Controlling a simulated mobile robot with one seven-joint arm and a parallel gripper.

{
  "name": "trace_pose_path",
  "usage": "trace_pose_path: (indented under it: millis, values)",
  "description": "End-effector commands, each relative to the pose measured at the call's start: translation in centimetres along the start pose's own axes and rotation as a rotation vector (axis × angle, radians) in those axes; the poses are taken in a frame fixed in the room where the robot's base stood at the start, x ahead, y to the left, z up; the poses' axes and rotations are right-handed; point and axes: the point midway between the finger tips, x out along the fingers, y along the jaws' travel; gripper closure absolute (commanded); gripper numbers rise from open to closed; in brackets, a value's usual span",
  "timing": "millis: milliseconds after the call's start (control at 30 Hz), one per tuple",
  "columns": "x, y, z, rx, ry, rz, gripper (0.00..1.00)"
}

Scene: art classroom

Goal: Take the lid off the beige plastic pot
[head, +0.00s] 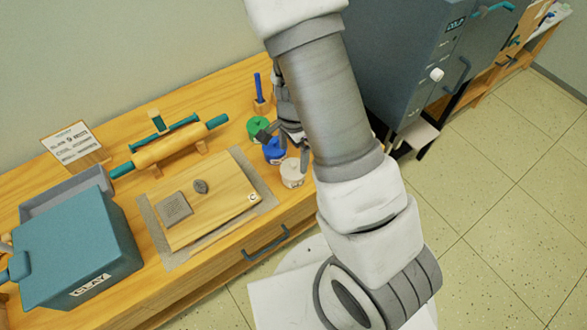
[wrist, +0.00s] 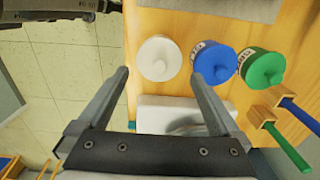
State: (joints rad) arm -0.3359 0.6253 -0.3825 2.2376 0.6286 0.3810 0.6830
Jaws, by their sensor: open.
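The beige plastic pot (head: 292,173) stands upright near the front edge of the wooden bench. Its round pale lid with a small knob is on top, seen from above in the wrist view (wrist: 158,58). My gripper (head: 284,151) is open and empty over the row of pots, with a finger close to the beige pot. In the wrist view its fingertips (wrist: 159,76) point toward the pot's left and right sides, with the lid between and slightly beyond them. I cannot tell the height gap or any contact.
A blue pot (wrist: 231,65) stands close beside the beige one, with a green pot (wrist: 262,68) beyond it. A board (head: 228,195), rolling pin (head: 160,152) and teal clay box (head: 75,248) occupy the bench. A grey kiln (head: 400,60) stands right.

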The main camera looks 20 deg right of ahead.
Motion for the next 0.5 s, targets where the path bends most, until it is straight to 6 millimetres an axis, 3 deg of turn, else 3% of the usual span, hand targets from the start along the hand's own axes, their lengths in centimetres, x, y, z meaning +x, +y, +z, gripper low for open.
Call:
trace_pose_path:
  millis: [233, 500]
  values:
    - [3.9, 0.2, 0.0, 0.002, -0.001, 0.002, 0.00]
    - [4.7, 0.1, 0.0, 0.000, -0.001, -0.002, 0.00]
